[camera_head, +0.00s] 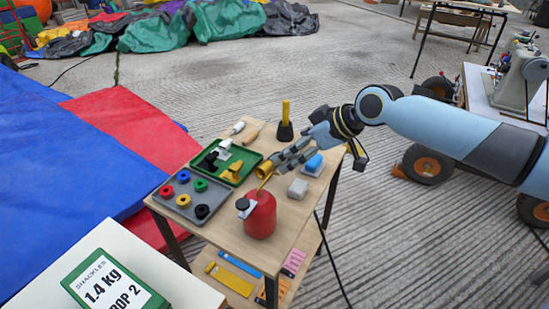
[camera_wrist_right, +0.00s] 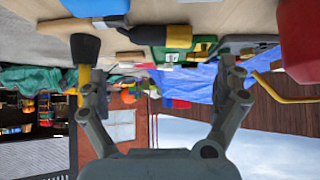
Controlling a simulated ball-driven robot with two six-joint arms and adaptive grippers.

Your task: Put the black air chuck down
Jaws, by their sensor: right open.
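The black air chuck (camera_head: 208,161) appears to be the black piece in the green tray (camera_head: 249,176), at its left side, beside a white piece (camera_head: 224,144) and a yellow piece (camera_head: 232,172). My right gripper (camera_head: 280,163) reaches over the table from the right. In the right wrist view the jaws (camera_wrist_right: 158,85) are spread apart with nothing between them. A black-and-yellow piece (camera_wrist_right: 178,37) shows beyond the fingers there; I cannot tell which object it is. My left gripper is not in view.
A red container (camera_head: 260,215) stands near the front of the wooden table (camera_head: 213,229). A grey tray (camera_head: 165,203) holds several coloured rings. A black cone with a yellow handle (camera_head: 285,132), a grey block (camera_head: 297,188) and a blue block (camera_head: 314,162) stand at the back and right.

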